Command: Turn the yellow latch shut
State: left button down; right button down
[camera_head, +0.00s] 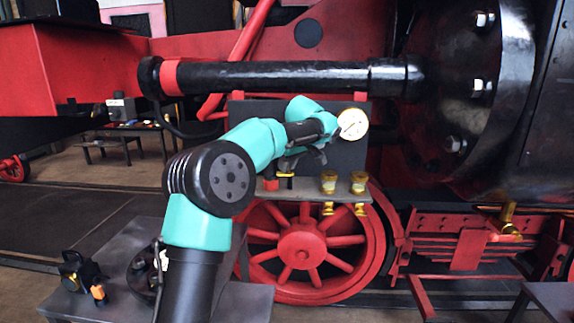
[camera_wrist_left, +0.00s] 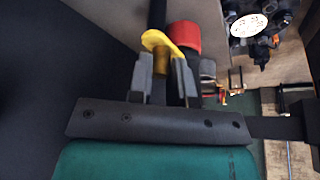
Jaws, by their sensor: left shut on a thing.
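In the left wrist view the yellow latch (camera_wrist_left: 156,40) stands between the two grey fingers of my left gripper (camera_wrist_left: 162,78). It has a rounded yellow plate and a brass-coloured stub. My left gripper (camera_head: 288,166) is shut on the latch, at the grey panel in the head view. Only a small yellow strip of the latch (camera_head: 286,174) shows below the fingers there. A red cylindrical part (camera_wrist_left: 184,37) sits right beside the latch. The gripper hides part of the latch, and I cannot tell its exact turn angle. My right gripper is not in view.
A round white gauge (camera_head: 352,124) is on the panel (camera_head: 345,154), just right of my wrist. Two brass fittings (camera_head: 329,183) (camera_head: 358,184) stand on the shelf to the right. A black pipe (camera_head: 270,76) runs above, and a red wheel (camera_head: 303,246) lies below.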

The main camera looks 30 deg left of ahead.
pick_arm(q)
jog(key=shift+m, duration=0.4)
jog(key=c, duration=1.1)
grip_release()
jog(key=shift+o, duration=0.2)
jog(key=v, duration=1.7)
jog(key=shift+s+r, duration=0.15)
jog(key=shift+s, duration=0.15)
jog(key=shift+d, duration=0.15)
